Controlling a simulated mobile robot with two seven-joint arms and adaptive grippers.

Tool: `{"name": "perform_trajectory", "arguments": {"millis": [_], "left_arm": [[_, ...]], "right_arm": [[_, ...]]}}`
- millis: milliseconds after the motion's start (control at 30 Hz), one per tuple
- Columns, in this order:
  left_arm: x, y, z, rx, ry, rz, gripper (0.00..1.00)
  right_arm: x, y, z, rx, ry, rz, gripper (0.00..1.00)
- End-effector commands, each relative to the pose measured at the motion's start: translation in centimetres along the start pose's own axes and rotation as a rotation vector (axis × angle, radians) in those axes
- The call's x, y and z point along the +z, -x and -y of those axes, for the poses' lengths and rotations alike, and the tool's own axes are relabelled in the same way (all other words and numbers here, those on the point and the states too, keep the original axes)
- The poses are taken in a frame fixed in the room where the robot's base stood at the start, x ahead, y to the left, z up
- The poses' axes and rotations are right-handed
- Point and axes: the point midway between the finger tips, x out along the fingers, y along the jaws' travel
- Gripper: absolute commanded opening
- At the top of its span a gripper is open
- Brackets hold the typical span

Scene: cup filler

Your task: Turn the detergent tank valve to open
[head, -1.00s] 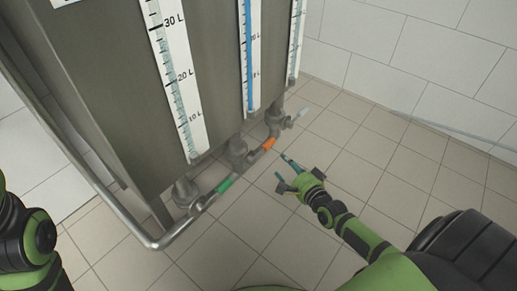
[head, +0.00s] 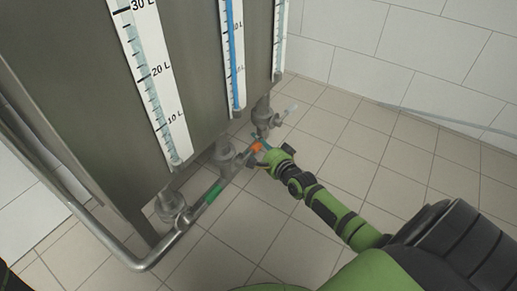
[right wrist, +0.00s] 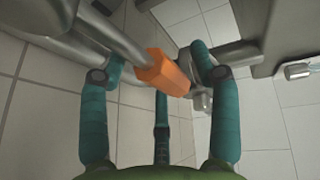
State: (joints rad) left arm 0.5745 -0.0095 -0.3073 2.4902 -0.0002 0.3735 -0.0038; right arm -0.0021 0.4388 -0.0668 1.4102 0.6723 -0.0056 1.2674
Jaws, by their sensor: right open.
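An orange valve handle (head: 256,147) shows on the pipework under the tank, partly hidden by my right gripper. In the right wrist view the orange handle (right wrist: 163,70) lies between the teal fingers, angled down to the right. My right gripper (head: 263,152) is open around it; a clear gap shows on its right side, and contact on the left cannot be told. A green handle (head: 213,193) is nearer on the same pipe, and a pale handle (head: 291,108) is farther back. No label shows which valve is the detergent one. My left gripper is out of view.
The large grey tank (head: 165,65) with level scales (head: 150,80) stands above the valves. A metal pipe (head: 150,262) curves round its near corner. The tiled floor (head: 350,130) to the right is clear up to the white wall.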

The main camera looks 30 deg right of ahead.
Motion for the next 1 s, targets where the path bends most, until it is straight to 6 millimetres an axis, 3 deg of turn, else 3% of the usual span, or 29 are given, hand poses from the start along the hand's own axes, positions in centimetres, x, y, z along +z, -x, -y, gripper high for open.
{"name": "perform_trajectory", "arguments": {"millis": [133,167,300,667,1000], "left_arm": [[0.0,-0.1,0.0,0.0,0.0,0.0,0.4],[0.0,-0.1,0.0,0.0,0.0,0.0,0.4],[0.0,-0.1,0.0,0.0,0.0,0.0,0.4],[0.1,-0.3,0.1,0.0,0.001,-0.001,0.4],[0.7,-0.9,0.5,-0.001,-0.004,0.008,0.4]], "right_arm": [[0.0,0.0,0.0,0.001,0.0,0.0,0.63],[0.0,0.0,0.0,0.0,0.0,0.0,0.55],[0.0,0.0,0.0,0.0,0.0,0.0,0.0],[0.0,0.1,0.4,-0.011,0.027,-0.005,0.0],[0.0,0.5,2.4,-0.084,0.208,-0.044,0.0]]}}
